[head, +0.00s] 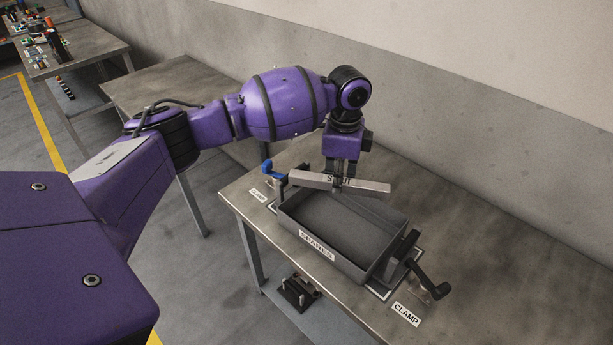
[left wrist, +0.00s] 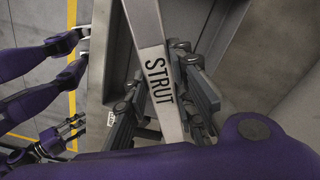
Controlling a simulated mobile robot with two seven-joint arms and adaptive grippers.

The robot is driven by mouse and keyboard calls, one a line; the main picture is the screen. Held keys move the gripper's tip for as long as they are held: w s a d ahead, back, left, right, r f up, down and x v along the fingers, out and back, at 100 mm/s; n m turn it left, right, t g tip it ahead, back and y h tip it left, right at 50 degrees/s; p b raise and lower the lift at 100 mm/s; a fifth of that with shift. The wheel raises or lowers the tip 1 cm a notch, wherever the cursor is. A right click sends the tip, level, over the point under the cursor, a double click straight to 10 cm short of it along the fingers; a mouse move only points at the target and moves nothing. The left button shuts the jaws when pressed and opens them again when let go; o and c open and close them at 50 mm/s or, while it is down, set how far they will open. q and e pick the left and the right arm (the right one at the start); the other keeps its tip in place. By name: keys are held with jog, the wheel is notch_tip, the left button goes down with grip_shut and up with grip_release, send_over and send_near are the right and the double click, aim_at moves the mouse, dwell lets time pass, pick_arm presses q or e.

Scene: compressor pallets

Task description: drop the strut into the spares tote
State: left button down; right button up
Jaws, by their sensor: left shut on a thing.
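The strut (head: 371,187) is a light grey metal bar with its name in dark letters. My left gripper (head: 342,184) is shut on it near its middle and holds it roughly level above the far part of the spares tote. The strut also shows in the left wrist view (left wrist: 148,30), between the fingers of the left gripper (left wrist: 165,97). The spares tote (head: 317,246) is an open dark grey box with a white SPARES label on its near wall. The part of its floor that I see is bare. My right gripper is not in view.
The tote stands on a metal table (head: 450,270) beside a wall. A blue-handled clamp (head: 268,169) is at its far left and a black-handled clamp (head: 432,285) at its right. A dark fixture (head: 298,292) sits on the lower shelf. The table's right part is clear.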

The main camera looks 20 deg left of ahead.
pick_arm(q)
jog(key=shift+w+m, duration=0.2)
jog(key=shift+m, duration=0.2)
jog(key=shift+s, duration=0.1)
jog(key=shift+s+d+f, duration=0.3)
jog(key=shift+f, duration=0.15)
jog(key=f+b, duration=0.1)
jog(key=f, duration=0.1)
jog(key=f+b, duration=0.1)
jog(key=f, duration=0.1)
jog(key=shift+w+a+f, duration=0.15)
jog(key=shift+w+f, duration=0.05)
jog(key=shift+f, duration=0.2)
jog(key=c, duration=1.4)
grip_release()
jog(key=shift+c, duration=0.2)
jog(key=shift+o, duration=0.2)
notch_tip(320, 180, up, 12)
jog(key=shift+s+r, duration=0.1)
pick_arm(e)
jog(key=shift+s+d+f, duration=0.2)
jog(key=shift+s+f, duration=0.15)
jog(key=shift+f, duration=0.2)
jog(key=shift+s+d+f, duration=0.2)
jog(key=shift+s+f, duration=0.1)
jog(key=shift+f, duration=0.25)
